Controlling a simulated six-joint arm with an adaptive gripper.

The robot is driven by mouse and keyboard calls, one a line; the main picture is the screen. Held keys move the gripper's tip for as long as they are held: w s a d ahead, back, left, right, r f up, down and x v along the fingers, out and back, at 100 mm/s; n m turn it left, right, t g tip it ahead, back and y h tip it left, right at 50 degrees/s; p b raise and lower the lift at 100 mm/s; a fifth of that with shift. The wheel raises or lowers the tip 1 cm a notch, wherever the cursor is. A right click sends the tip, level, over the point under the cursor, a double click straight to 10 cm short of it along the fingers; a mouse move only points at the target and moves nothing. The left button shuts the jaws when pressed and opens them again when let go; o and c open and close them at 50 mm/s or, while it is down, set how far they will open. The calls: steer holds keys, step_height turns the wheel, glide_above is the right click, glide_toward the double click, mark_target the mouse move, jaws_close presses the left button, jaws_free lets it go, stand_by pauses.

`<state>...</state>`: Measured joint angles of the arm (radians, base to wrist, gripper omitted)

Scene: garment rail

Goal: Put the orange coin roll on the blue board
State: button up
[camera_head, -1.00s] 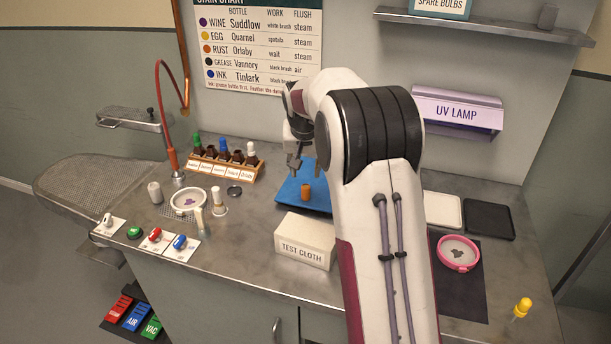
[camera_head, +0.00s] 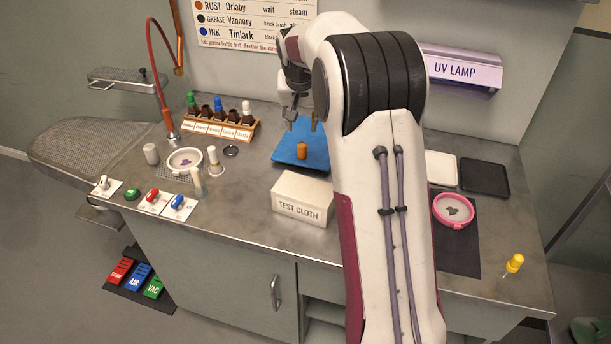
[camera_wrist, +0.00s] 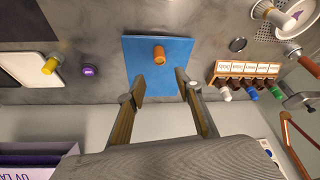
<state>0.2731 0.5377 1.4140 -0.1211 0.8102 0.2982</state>
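The orange coin roll (camera_head: 302,150) stands upright on the blue board (camera_head: 285,155), near its middle. In the wrist view the coin roll (camera_wrist: 159,54) also shows on the blue board (camera_wrist: 138,47), with bare blue around it. My gripper (camera_head: 302,120) is above the back part of the board. In the wrist view my gripper (camera_wrist: 160,86) is open, with its two fingers spread wide and nothing between them. The coin roll is apart from both fingertips. My arm hides the right part of the board in the head view.
A white test cloth box (camera_head: 302,198) stands in front of the board. A rack of small bottles (camera_head: 220,128) is at the back left. A pink-rimmed dish (camera_head: 453,211) is on the right. The UV lamp (camera_head: 460,69) hangs on the back wall.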

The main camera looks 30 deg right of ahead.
steer(key=s+a+r+n+t+y, duration=0.1)
steer(key=s+a+r, duration=0.5)
steer(key=s, duration=0.3)
steer(key=s+a+r+n, duration=0.2)
steer(key=s+a+r, duration=0.45)
steer(key=s, duration=0.35)
steer(key=s+a+f+n, duration=0.1)
steer(key=s+a+f, duration=0.1)
steer(key=s, duration=0.8)
steer(key=s+a+f+n+y, duration=0.1)
steer(key=s+a+f, duration=0.2)
steer(key=s, duration=0.8)
steer(key=shift+s+a+n+t, duration=0.3)
steer(key=shift+a+n+t, duration=0.1)
steer(key=shift+a, duration=0.85)
